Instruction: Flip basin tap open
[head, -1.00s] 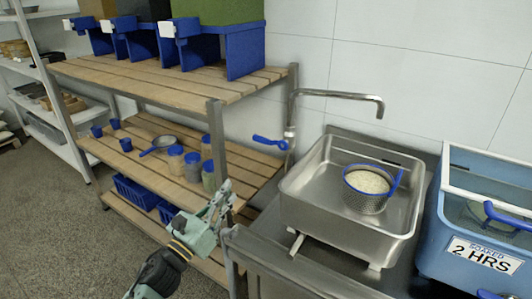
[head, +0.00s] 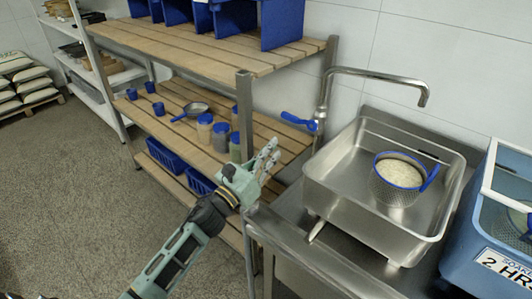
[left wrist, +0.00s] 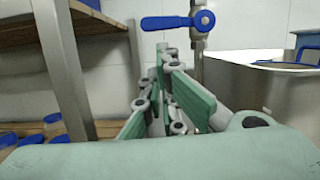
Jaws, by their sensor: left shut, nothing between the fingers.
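The basin tap (head: 372,75) is a steel pipe with a long spout that reaches over the steel basin (head: 330,197). Its blue lever handle (head: 298,121) points left from the pipe in the head view. The handle also shows at the top of the left wrist view (left wrist: 168,22), lying level to the left of its blue hub. My left gripper (head: 269,155) is shut and empty, in front of and below the handle, apart from it. In the left wrist view its fingers (left wrist: 165,75) point toward the tap. My right gripper is not in view.
A wooden shelf rack (head: 190,62) with a metal post (head: 244,115) stands close to the left of my gripper. A strainer of pale grains (head: 398,178) sits in the basin. A blue tub (head: 470,240) stands at right.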

